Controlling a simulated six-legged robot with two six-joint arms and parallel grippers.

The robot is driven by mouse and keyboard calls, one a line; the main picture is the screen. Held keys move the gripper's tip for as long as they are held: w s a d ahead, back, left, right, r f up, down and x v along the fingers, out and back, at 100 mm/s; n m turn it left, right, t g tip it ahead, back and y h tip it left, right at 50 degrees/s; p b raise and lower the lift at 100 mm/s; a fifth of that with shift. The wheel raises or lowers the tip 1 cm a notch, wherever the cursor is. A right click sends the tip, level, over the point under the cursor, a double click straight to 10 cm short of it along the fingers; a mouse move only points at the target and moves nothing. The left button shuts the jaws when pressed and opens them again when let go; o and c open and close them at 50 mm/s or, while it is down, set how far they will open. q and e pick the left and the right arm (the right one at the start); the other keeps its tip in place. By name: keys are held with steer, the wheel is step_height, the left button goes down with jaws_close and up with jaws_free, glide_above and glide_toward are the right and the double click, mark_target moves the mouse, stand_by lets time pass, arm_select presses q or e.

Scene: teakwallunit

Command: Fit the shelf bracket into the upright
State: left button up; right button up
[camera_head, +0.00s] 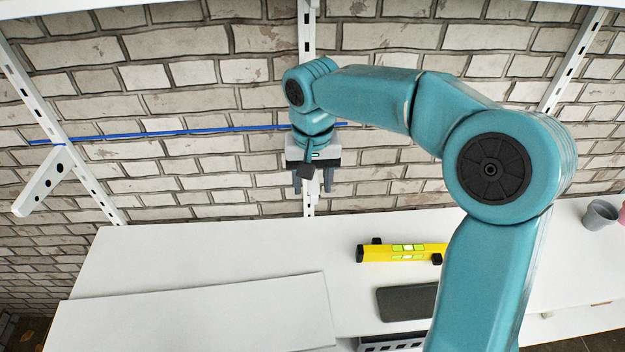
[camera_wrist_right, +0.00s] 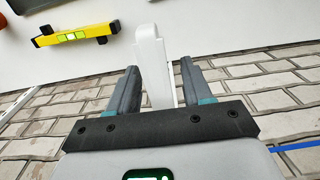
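My right gripper (camera_head: 313,187) points down in front of the middle upright (camera_head: 307,30), a white slotted strip on the brick wall. A white shelf bracket (camera_wrist_right: 153,65) with a rounded end stands between its fingers in the right wrist view and reaches past the fingertips. The bracket (camera_head: 313,193) shows small in the head view. The fingers stand apart on both sides of it, with a gap visible. The bracket's wall end is hidden behind my gripper, so I cannot tell how it sits in the upright. My left gripper is not in view.
Another bracket (camera_head: 40,187) juts from the left upright (camera_head: 32,100). A blue line (camera_head: 200,131) crosses the wall. The white worktop below holds a white board (camera_head: 200,318), a yellow level (camera_head: 400,252), a dark flat object (camera_head: 405,302) and a grey cup (camera_head: 600,214).

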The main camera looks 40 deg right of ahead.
step_height(320, 180, up, 7)
steer(key=shift+r, duration=0.2)
stand_by(0.5)
stand_by(0.4)
